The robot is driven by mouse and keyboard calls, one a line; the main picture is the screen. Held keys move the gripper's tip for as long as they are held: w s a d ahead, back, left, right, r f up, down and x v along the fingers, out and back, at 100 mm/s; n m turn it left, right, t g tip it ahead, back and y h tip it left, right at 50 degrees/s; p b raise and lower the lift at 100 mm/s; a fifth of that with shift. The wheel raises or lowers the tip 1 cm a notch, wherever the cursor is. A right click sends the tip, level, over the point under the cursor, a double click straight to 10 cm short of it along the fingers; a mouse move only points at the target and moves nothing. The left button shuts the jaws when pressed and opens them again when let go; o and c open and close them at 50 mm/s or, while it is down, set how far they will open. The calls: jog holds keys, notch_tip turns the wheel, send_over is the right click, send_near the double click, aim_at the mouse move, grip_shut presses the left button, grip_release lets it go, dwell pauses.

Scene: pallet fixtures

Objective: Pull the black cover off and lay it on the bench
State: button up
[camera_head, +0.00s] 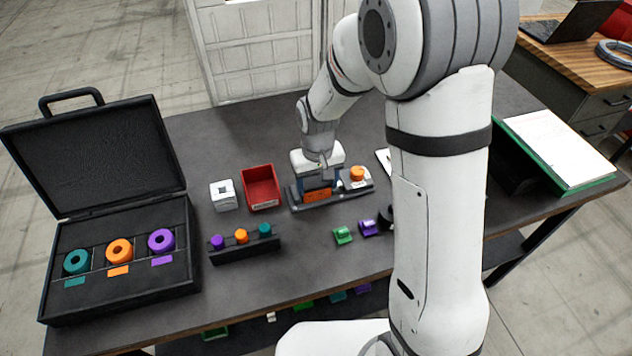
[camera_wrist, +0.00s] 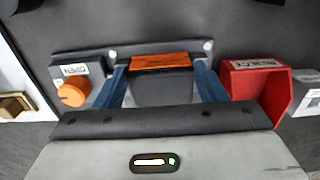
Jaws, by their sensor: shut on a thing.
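The black cover (camera_wrist: 160,92) sits between the two blue fingers of my gripper (camera_wrist: 161,70) in the wrist view. My gripper is shut on it, with a finger against each side. An orange lettered strip (camera_wrist: 160,62) lies along the cover's far edge. In the head view my gripper (camera_head: 317,183) is down at the dark fixture base (camera_head: 308,207), and the cover is mostly hidden behind it. The orange strip (camera_head: 317,195) shows just below the fingers. I cannot tell whether the cover is seated or slightly raised. The bench (camera_head: 290,255) is dark grey.
A peg rack (camera_head: 245,248), open black case (camera_head: 120,285), and green (camera_head: 343,235) and purple (camera_head: 368,228) pieces stand nearer. Bare bench lies between them.

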aim_at(317, 186)
jog(key=shift+w+r, duration=0.2)
jog(key=shift+r, duration=0.15)
jog(key=shift+r+p, duration=0.25)
jog(key=shift+p, duration=0.1)
jog(key=shift+c, duration=1.2)
jog(key=shift+s, duration=0.15)
jog(key=shift+r+p, duration=1.6)
jog(key=shift+r, duration=0.75)
